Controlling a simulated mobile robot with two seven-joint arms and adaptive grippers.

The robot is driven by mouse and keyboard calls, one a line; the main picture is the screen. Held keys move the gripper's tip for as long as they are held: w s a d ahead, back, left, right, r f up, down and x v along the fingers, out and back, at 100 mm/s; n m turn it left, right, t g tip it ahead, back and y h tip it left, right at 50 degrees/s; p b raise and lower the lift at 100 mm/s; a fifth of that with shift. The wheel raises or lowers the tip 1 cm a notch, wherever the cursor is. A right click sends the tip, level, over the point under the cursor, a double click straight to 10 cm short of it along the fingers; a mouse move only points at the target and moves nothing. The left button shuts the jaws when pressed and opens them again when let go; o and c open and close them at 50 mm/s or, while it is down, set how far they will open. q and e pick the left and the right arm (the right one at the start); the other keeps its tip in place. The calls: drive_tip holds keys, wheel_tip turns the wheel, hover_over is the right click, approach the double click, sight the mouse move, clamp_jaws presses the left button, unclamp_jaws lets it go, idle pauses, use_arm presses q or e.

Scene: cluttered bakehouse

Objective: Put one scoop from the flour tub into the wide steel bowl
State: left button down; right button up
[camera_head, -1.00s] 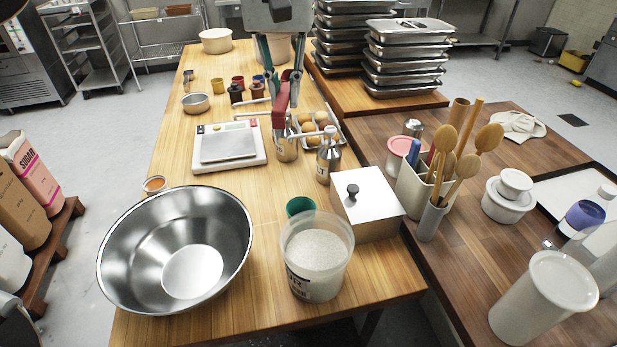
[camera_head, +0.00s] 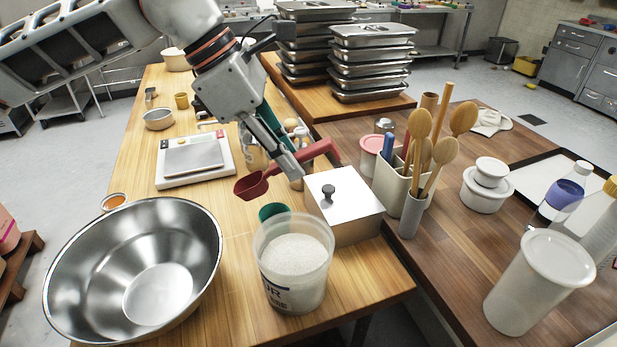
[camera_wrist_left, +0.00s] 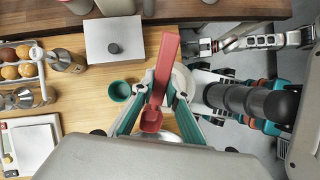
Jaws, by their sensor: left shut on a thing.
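My left gripper (camera_head: 291,163) is shut on the red scoop (camera_head: 253,186). The scoop's cup hangs at lower left and its handle slants up to the right; it also shows in the left wrist view (camera_wrist_left: 166,62). The scoop is above the table, behind the flour tub (camera_head: 290,291) as seen from the head. The wide steel bowl (camera_head: 75,262) stands left of the tub and looks empty. My right gripper (camera_wrist_left: 207,47) seems to show small in the left wrist view; its jaws are unclear.
A lidded steel box (camera_head: 345,203) stands close behind and right of the tub. A green cup (camera_head: 272,211) stands behind the tub. A scale (camera_head: 195,163) lies farther back. A utensil holder (camera_head: 391,186) stands at right. Bare wood lies between bowl and tub.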

use_arm(q)
drive_tip(key=s+d+f+n+t+b, duration=0.1)
drive_tip(key=f+b, duration=0.1)
drive_tip(key=f, duration=0.1)
drive_tip(key=s+d+f+n+t+b, duration=0.1)
drive_tip(key=f+n+b, duration=0.1)
drive_tip(key=f+b, duration=0.1)
drive_tip(key=s+d+f+n+h+b, duration=0.1)
drive_tip(key=f+b, duration=0.1)
drive_tip(key=f, duration=0.3)
drive_tip(key=shift+f+n+t+b, duration=0.1)
drive_tip(key=shift+n+t+b, duration=0.2)
drive_tip(key=shift+t, duration=0.1)
drive_tip(key=shift+f, duration=0.4)
drive_tip(key=shift+f+b, duration=0.55)
drive_tip(key=shift+f, duration=0.3)
use_arm(e)
wheel_tip(320, 180, down, 7)
drive_tip(key=shift+d+f+n, duration=0.15)
drive_tip(key=shift+d+n, duration=0.15)
drive_tip(key=shift+d, duration=0.1)
drive_tip(key=shift+w, duration=0.1)
drive_tip(key=shift+s+f, duration=0.2)
